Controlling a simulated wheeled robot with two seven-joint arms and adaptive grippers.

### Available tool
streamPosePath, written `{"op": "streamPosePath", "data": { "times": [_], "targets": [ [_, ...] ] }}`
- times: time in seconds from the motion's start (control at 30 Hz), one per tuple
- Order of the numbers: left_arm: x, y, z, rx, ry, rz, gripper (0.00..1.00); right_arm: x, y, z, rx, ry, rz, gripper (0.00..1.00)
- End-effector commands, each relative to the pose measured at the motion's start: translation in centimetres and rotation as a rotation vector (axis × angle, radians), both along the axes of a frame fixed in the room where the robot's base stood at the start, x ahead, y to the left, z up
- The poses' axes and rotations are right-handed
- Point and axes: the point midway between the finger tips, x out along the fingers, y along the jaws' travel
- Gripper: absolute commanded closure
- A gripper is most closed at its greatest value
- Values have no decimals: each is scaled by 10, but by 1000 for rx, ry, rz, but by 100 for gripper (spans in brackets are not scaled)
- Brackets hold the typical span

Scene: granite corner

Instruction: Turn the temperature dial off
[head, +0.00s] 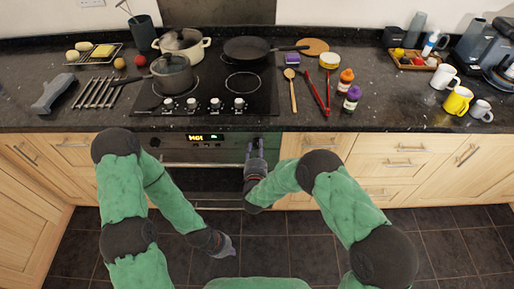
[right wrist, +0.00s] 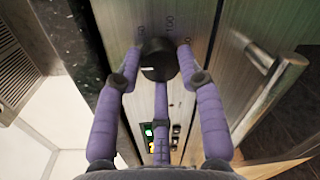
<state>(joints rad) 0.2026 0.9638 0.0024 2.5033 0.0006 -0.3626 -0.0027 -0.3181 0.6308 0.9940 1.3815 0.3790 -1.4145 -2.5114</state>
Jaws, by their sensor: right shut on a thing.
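The temperature dial (right wrist: 158,60) is a black round knob on the brushed metal oven panel in the right wrist view. A white line shows on its face, pointing left. Printed marks, one reading 100, surround it. My right gripper (right wrist: 158,72) is shut on the dial, with purple fingers on either side and a third below. In the head view my right gripper (head: 255,148) is at the right end of the oven panel (head: 228,141) and hides the dial there. My left gripper (head: 222,247) hangs low over the floor, away from the oven; its finger opening is unclear.
The oven door handle (right wrist: 270,95) runs close beside the panel. The hob (head: 220,85) above holds pots and a pan. The floor (head: 440,240) is clear.

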Motion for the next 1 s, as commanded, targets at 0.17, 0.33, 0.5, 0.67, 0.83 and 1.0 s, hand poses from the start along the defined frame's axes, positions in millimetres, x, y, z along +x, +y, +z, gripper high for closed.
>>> {"op": "streamPosePath", "data": {
  "times": [0.17, 0.33, 0.5, 0.67, 0.83, 1.0],
  "targets": [
    [0, 0, 1, 0, 0, 0, 100, -2, -2, -4, -49, 9, -4, 94],
    [0, 0, 2, 0, 0, 0, 100, -2, -2, -4, -65, 9, -4, 94],
    [0, 0, 2, 0, 0, 0, 100, -2, -2, -4, -67, 9, -5, 94],
    [0, 0, 2, 0, 0, 0, 100, -2, -2, -4, -67, 8, -4, 94],
    [0, 0, 2, 0, 0, 0, 100, -1, -2, -3, -66, 5, -4, 38],
    [0, 0, 2, 0, 0, 0, 100, -1, -1, -1, -65, 3, -3, 38]
  ]
}}
